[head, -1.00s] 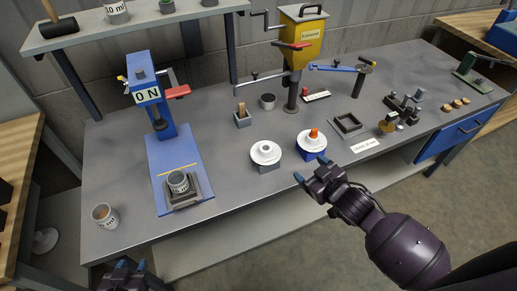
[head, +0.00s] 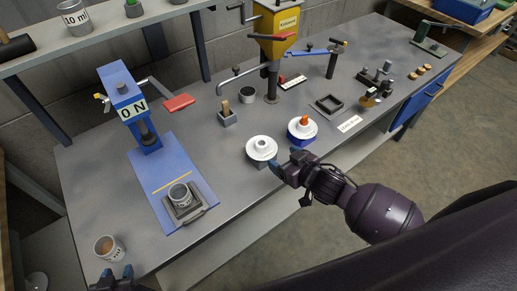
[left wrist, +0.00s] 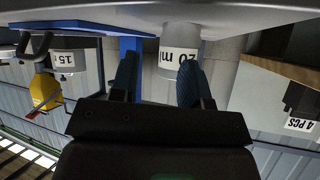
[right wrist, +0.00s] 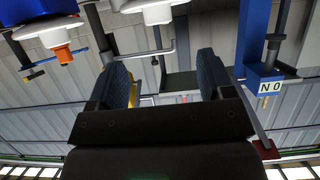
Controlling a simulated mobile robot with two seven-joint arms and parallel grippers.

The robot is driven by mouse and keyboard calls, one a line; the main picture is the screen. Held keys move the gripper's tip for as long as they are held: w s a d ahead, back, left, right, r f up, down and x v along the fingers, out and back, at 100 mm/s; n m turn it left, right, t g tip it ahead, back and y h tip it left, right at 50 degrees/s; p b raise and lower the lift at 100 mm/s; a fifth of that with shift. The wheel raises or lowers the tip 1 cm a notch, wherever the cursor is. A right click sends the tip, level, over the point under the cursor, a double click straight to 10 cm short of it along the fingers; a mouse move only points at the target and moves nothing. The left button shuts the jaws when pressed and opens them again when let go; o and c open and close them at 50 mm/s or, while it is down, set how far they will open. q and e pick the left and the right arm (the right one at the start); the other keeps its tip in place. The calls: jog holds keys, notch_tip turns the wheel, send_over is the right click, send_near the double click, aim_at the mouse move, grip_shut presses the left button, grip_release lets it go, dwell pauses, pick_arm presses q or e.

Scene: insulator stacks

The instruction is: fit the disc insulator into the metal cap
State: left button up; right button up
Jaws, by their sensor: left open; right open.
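A white disc insulator (head: 262,147) sits on a grey block near the table's front edge. A second white disc (head: 301,130) with an orange-red piece on top sits on a blue block to its right. A grey metal cap (head: 180,193) with a white label stands in a dark square fixture on the blue press base. My right gripper (head: 285,160) is open and empty, just right of the first disc, which shows at the top of the right wrist view (right wrist: 150,12). My left gripper (head: 115,277) is open, just in front of the 20 ml cup (left wrist: 180,60); its fingers partly overlap the cup.
The blue press (head: 125,105) with a red-handled lever rises behind the fixture. A square frame (head: 329,105) and small metal parts lie to the right. The table between press and first disc is clear.

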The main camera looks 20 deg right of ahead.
aim_at(259, 142)
jog(key=shift+p+x, duration=0.35)
jog(key=shift+x, duration=4.9)
jog(key=shift+w+d+r, duration=0.1)
jog(key=c, duration=1.4)
